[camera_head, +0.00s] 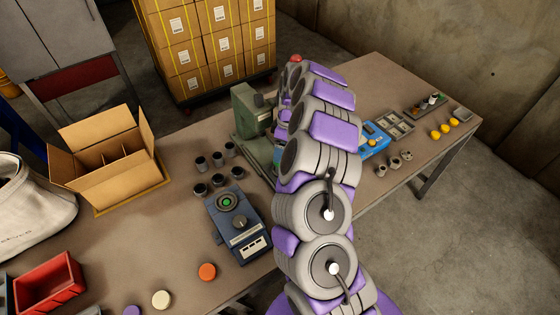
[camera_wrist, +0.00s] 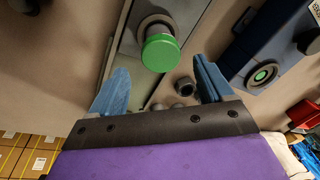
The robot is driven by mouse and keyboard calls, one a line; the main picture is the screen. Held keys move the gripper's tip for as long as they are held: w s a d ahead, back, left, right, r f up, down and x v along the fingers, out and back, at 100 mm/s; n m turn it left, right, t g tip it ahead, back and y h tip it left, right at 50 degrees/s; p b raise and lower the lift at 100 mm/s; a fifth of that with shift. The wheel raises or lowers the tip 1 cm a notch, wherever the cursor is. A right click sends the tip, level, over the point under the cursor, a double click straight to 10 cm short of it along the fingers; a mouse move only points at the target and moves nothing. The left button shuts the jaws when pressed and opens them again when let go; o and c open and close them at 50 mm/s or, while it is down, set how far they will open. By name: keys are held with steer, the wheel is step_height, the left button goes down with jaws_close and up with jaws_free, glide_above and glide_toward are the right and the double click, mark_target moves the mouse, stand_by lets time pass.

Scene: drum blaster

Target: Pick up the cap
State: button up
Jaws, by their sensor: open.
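A green cap (camera_wrist: 160,53) sits on a grey round part of a machine in the wrist view. My gripper (camera_wrist: 160,65) is open, with its two blue fingers apart. The cap shows in the gap between the fingers, toward their tips; I cannot tell whether it is within their reach. No contact shows. In the head view my arm hides the gripper and the green cap. Loose orange (camera_head: 207,271), cream (camera_head: 161,299) and purple (camera_head: 132,311) discs lie on the table at the front left.
A grey-green machine (camera_head: 246,108) stands beside my arm. A blue control box (camera_head: 238,222) and several small grey cups (camera_head: 201,164) stand left of it. An open carton (camera_head: 113,167) and red bin (camera_head: 48,284) are farther left. A blue device (camera_head: 374,141) and trays are right.

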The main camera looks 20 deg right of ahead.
steer(key=f, duration=0.2)
steer(key=f+b, duration=0.1)
steer(key=f, duration=0.1)
steer(key=shift+s+a, duration=0.15)
steer(key=shift+a, duration=0.2)
steer(key=c, duration=1.1)
steer(key=shift+r, duration=0.1)
